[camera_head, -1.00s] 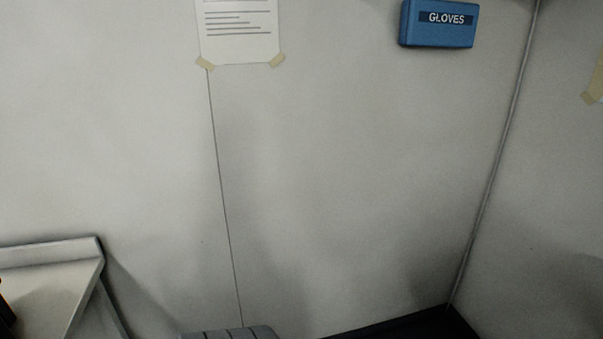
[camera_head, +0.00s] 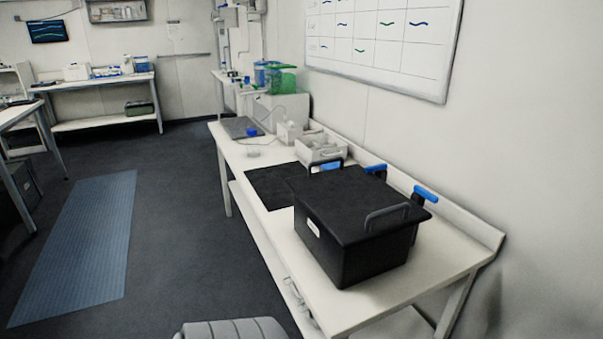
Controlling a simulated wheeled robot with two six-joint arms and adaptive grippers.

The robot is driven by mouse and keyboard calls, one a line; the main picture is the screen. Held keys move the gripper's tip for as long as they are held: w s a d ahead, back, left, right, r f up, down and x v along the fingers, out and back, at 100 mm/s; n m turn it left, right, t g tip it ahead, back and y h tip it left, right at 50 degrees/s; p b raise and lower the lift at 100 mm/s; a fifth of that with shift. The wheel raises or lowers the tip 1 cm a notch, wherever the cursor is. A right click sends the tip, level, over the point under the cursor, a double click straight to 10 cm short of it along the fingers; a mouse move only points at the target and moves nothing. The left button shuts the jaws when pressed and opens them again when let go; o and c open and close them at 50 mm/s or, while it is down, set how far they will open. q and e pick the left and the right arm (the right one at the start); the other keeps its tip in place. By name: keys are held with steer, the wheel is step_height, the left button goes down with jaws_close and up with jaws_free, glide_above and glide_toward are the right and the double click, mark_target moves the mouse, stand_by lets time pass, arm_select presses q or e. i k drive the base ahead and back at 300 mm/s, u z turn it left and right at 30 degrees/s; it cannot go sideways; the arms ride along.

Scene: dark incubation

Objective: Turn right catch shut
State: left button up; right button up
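A black box (camera_head: 345,245) with a black lid (camera_head: 350,195) stands on the near part of the white bench. Two catches with blue levers show along its wall side: one near the far corner (camera_head: 376,169) and one nearer me (camera_head: 426,193). Both levers stick up beyond the lid edge; I cannot tell how each is latched. The lid carries a dark handle (camera_head: 387,214) at the near end and another (camera_head: 326,164) at the far end. Neither of my grippers is in view.
The white bench (camera_head: 410,290) runs along the right wall. A dark mat (camera_head: 268,187) lies beyond the box, with white racks (camera_head: 318,148) and a green container (camera_head: 284,80) farther back. A blue floor mat (camera_head: 80,245) lies left on open floor.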

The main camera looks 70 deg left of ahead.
mark_target(431, 197)
steer(key=u, duration=1.15)
steer(key=i, duration=0.25)
steer(key=u, duration=0.05)
